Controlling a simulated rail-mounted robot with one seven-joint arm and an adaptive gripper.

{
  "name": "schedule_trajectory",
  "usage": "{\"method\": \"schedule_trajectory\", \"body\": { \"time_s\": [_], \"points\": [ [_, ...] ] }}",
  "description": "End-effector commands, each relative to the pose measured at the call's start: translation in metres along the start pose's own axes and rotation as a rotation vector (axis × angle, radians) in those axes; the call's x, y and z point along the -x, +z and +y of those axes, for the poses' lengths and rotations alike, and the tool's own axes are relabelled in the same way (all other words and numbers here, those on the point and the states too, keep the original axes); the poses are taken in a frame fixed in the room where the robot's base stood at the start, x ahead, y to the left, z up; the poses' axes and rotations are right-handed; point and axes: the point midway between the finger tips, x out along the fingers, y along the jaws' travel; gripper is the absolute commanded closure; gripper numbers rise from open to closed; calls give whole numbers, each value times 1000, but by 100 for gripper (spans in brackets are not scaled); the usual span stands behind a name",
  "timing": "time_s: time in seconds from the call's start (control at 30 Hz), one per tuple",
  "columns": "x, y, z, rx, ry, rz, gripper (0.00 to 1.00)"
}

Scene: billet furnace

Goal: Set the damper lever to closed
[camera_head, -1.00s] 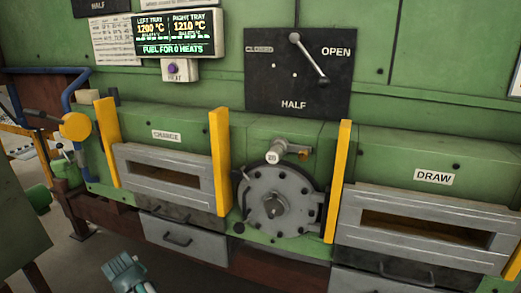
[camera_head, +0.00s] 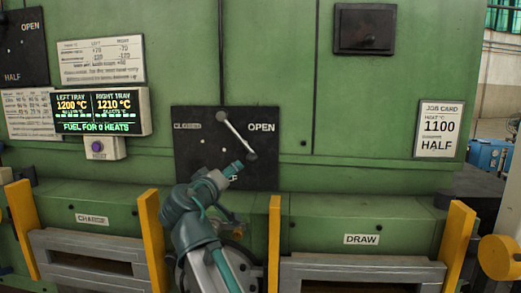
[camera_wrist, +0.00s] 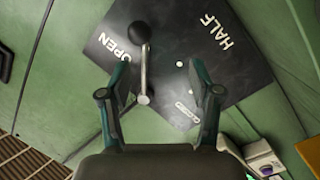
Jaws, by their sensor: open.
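The damper lever (camera_head: 238,138) is a pale rod with a dark ball knob, on a black plate (camera_head: 187,165) marked CLOSED, OPEN and HALF. The rod slants from its upper hub down to the right, its knob just below the word OPEN. My gripper (camera_head: 236,167) is in front of the plate, left of and below the knob, covering part of the word HALF. In the wrist view my gripper (camera_wrist: 158,78) has its fingers apart and empty. The lever (camera_wrist: 143,72) appears between them, nearer the left finger, with its knob (camera_wrist: 140,32) beyond the tips. Contact is not visible.
A second black plate (camera_head: 18,48) marked OPEN and HALF is at upper left. A display (camera_head: 101,112) is left of the lever plate. Yellow posts (camera_head: 274,240) and the DRAW door (camera_head: 360,275) lie below. A job card (camera_head: 439,128) reading 1100, HALF hangs at right.

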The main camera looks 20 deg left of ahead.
Motion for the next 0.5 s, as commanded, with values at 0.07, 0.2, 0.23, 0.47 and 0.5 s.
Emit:
{"method": "schedule_trajectory", "body": {
  "time_s": [0.07,0.2,0.23,0.47,0.5],
  "points": [
    [-4,0,20,-11,38,0,37],
    [-12,0,28,-14,59,0,37],
    [-15,0,28,-14,59,0,37],
    [-51,-2,30,-13,57,-1,37],
    [-58,-2,30,-13,57,-2,37]
  ]
}}
